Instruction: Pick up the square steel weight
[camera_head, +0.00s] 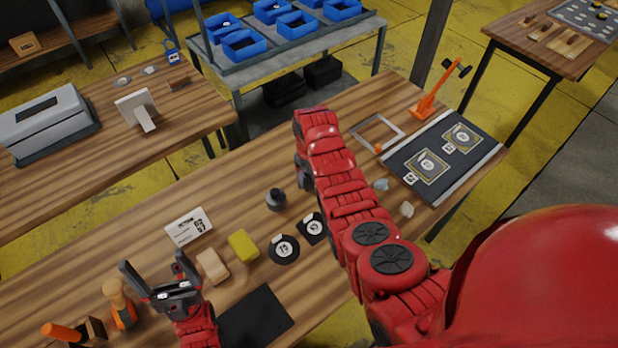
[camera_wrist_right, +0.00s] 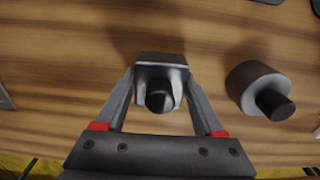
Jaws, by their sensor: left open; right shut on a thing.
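The square steel weight (camera_wrist_right: 160,66), a grey block with a dark round knob, sits between the fingers of my right gripper (camera_wrist_right: 159,92) in the right wrist view. The gripper is shut on it around the knob. Whether the weight touches the table cannot be told. In the head view my right arm hides the weight. A round steel weight (camera_wrist_right: 262,88) with a dark knob stands apart beside it; it also shows in the head view (camera_head: 275,200). My left gripper (camera_head: 154,267) is open and empty over the front left of the table.
A round black pad (camera_head: 284,249) and a square black pad (camera_head: 311,228) lie near the right arm. A yellow block (camera_head: 243,244), tan block (camera_head: 212,266) and white card (camera_head: 188,227) lie near the left gripper. A dark tray (camera_head: 405,158) is at right.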

